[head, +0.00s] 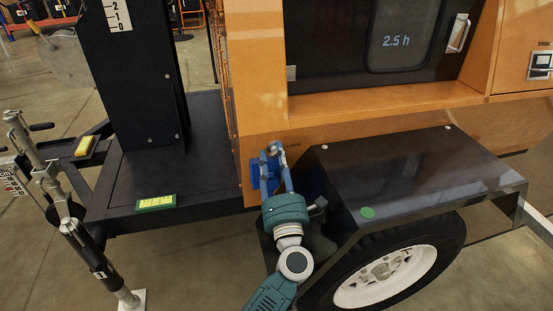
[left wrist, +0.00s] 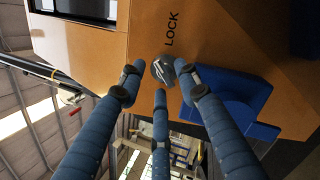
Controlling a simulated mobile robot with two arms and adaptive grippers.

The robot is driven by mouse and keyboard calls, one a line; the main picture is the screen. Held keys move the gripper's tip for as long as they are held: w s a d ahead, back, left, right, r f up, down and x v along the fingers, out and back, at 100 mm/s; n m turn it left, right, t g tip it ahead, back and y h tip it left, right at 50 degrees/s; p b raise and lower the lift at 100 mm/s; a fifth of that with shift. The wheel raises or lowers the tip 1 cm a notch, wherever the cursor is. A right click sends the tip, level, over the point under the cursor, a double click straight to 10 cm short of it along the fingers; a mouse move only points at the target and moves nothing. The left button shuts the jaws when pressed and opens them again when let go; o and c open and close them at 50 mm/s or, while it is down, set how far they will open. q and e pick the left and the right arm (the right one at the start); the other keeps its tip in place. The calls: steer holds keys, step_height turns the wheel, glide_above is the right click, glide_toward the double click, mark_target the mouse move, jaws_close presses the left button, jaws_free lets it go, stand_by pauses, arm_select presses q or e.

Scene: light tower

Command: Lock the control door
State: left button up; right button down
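A round metallic lock knob (left wrist: 162,70) sits on the orange panel (left wrist: 135,35), beside the black word LOCK (left wrist: 171,29). My left gripper (head: 277,156) is at the lower front corner of the orange housing, and its blue fingers reach up to the lock. In the left wrist view, the left gripper's (left wrist: 159,81) three fingers stand around the knob, with a gap on the left side; contact on the right is unclear. A dark door (head: 335,50) with a window reading 2.5 h and a handle (head: 458,33) is set above; it looks closed. My right gripper is out of view.
A blue block (left wrist: 238,100) on the orange panel is close beside the fingers. A black fender (head: 420,170) over a wheel (head: 385,275) lies right of my left arm. A black trailer deck (head: 190,180) with a mast (head: 125,70) is to the left.

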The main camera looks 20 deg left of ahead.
arm_select(q)
steer(key=shift+d+f, duration=0.1)
steer(key=shift+f, duration=0.05)
steer(key=shift+s+d+f, duration=0.1)
steer(key=shift+s+d, duration=0.05)
steer(key=shift+s, duration=0.15)
steer(key=v, duration=1.1)
steer(key=shift+s, duration=0.1)
